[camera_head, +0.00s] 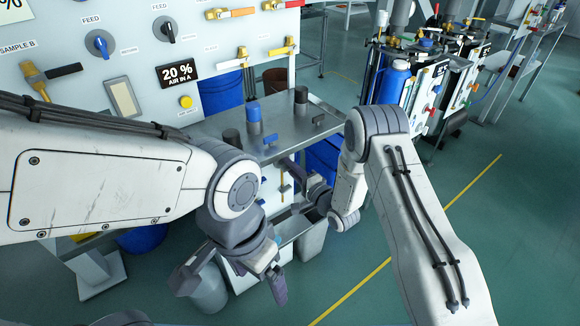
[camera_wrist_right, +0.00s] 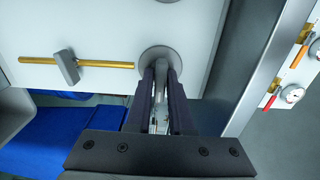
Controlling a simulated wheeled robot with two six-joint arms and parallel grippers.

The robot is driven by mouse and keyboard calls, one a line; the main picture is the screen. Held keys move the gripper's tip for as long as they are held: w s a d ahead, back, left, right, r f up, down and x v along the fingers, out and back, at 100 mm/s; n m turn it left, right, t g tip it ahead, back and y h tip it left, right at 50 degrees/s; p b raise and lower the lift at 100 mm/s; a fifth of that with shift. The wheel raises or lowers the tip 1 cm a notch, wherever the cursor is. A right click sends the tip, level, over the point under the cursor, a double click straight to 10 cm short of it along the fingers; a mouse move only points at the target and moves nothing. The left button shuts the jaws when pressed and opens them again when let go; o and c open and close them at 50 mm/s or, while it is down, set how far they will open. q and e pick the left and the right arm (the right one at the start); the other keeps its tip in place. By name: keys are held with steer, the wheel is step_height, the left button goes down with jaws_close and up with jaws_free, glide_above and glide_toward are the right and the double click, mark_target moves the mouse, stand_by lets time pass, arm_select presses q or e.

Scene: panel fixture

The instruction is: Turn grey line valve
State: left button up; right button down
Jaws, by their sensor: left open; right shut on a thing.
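In the right wrist view, a grey handle with a round grey base (camera_wrist_right: 160,55) is mounted on a white panel. My right gripper (camera_wrist_right: 161,88) is shut on this handle, one dark finger on each side. Left of it, a grey lever (camera_wrist_right: 68,66) sits tilted across a brass pipe (camera_wrist_right: 108,64), clear of the fingers. In the head view, my right gripper (camera_head: 291,166) is under the grey bench top, partly hidden. My left gripper (camera_head: 236,283) is open and empty, low in front of the bench.
The grey bench top (camera_head: 290,118) carries a blue and a dark cylinder and small handles. A white panel with knobs (camera_head: 210,50) stands behind it. A grey bin (camera_head: 311,240) and a pale bucket (camera_head: 207,292) stand below. Open green floor (camera_head: 480,210) lies to the right.

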steer(key=c, duration=0.9)
jaws_free()
steer(key=shift+s, duration=0.1)
steer(key=v, duration=1)
steer(key=shift+s+d, duration=0.1)
steer(key=shift+s, duration=0.05)
